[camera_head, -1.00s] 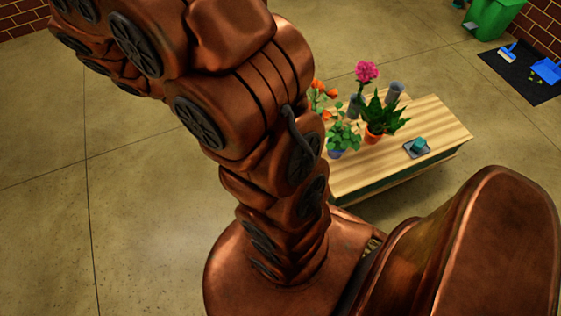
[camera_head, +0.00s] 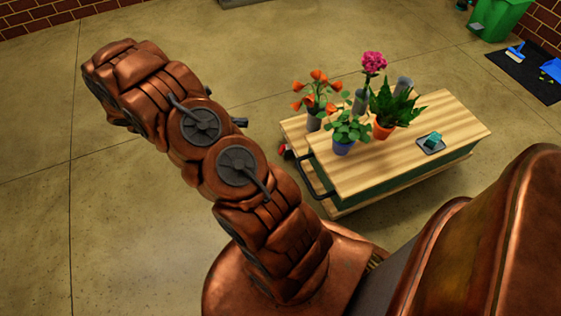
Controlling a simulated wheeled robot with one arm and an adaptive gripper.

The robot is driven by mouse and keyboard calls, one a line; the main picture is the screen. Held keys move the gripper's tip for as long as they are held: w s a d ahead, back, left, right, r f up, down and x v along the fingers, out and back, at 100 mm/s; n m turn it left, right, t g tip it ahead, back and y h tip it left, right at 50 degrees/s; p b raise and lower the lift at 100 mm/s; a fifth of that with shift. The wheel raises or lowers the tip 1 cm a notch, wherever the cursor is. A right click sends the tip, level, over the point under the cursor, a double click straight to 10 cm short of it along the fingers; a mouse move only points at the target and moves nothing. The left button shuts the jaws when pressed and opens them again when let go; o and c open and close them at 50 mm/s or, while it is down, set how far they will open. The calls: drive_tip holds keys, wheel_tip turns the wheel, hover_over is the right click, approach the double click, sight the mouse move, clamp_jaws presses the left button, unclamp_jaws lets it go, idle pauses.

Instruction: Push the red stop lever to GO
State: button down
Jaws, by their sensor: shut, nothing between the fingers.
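A small red part (camera_head: 283,150) shows at the left end of the wooden flower cart (camera_head: 450,122), close to a black bar. It may be the red stop lever, but it is too small to tell its shape or position. No GO marking can be read. My copper arm crosses the left and middle of the view, with its bend at the upper left. My gripper cannot be made out; a small dark piece shows past the arm's right edge, and I cannot tell what it is.
On the cart stand orange flowers (camera_head: 316,90), a pink flower (camera_head: 374,62), leafy potted plants (camera_head: 394,105), grey vases and a small tray (camera_head: 431,146) with a teal block. A green bin (camera_head: 497,18) and a dark mat (camera_head: 530,72) are at upper right. The floor at left is clear.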

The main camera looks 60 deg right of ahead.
sight(282, 150)
drive_tip(key=d+f+n+t+h+b, duration=0.1)
drive_tip(key=d+f+n+h+b, duration=0.1)
drive_tip(key=f, duration=1.2)
drive_tip(key=d+f+n+t+h+b, duration=0.1)
drive_tip(key=d+f+n+b, duration=0.3)
drive_tip(key=f, duration=1.1)
drive_tip(key=s+d+f+n+t+h+b, duration=0.1)
drive_tip(key=d+f+n+h+b, duration=0.2)
drive_tip(key=f+n+b, duration=0.4)
wheel_tip(282, 150, down, 7)
drive_tip(key=shift+f+n+h+b, duration=0.25)
drive_tip(key=shift+h+b, duration=0.35)
drive_tip(key=shift+b, duration=1.15)
drive_tip(key=shift+r, duration=0.1)
drive_tip(key=d+r, duration=0.2)
drive_tip(key=d, duration=0.9)
drive_tip(key=shift+s+d+r, duration=0.15)
drive_tip(key=shift+s+r, duration=0.05)
drive_tip(key=shift+w+n, duration=0.1)
drive_tip(key=shift+n, duration=0.15)
